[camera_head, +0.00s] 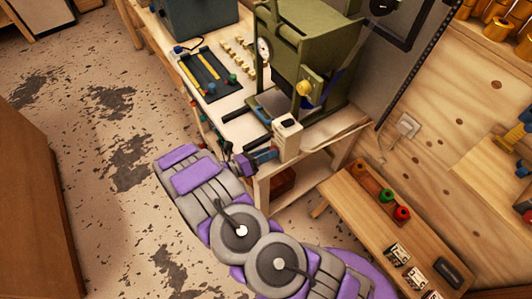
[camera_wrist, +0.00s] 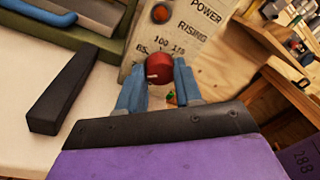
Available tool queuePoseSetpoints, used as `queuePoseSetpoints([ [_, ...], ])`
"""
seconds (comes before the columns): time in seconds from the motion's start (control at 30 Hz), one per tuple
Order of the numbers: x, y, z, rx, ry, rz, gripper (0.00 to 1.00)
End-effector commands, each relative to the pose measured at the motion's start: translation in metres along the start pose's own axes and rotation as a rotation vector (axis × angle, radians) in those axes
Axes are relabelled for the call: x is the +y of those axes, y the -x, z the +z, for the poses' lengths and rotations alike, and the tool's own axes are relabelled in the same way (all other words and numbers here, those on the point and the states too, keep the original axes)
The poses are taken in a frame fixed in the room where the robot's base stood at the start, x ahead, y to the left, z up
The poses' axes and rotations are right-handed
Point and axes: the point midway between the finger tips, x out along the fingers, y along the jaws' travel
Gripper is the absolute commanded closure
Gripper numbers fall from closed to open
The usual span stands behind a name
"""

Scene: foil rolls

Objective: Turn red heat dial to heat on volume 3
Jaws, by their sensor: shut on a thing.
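The red heat dial (camera_wrist: 159,69) sits on the front of a pale control box (camera_wrist: 202,50), which is printed with "POWER", "RISING" and numbers. A small white mark shows near the dial's lower left edge. My gripper (camera_wrist: 160,75) has its two blue fingers on either side of the dial, shut on it. A round red part (camera_wrist: 160,13) sits higher on the same panel. In the head view the control box (camera_head: 287,138) stands at the bench's front corner, with my gripper (camera_head: 266,155) against its left side. The dial is hidden there.
A green press (camera_head: 315,50) stands behind the box on the bench. A black bar (camera_wrist: 62,90) lies left of my fingers. A tool tray (camera_head: 208,75) lies farther left on the bench. A low wooden bench (camera_head: 345,195) with colored rolls stands at right. Open floor lies left.

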Motion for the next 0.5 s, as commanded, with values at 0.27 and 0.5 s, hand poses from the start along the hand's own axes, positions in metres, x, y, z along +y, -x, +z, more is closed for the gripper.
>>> queuePoseSetpoints([
  [0.27, 0.0019, 0.0002, 0.0000, 0.000, 0.000, 0.003, 0.96],
  [0.5, 0.0019, -0.0003, 0.0003, 0.002, -0.016, 0.004, 0.96],
])
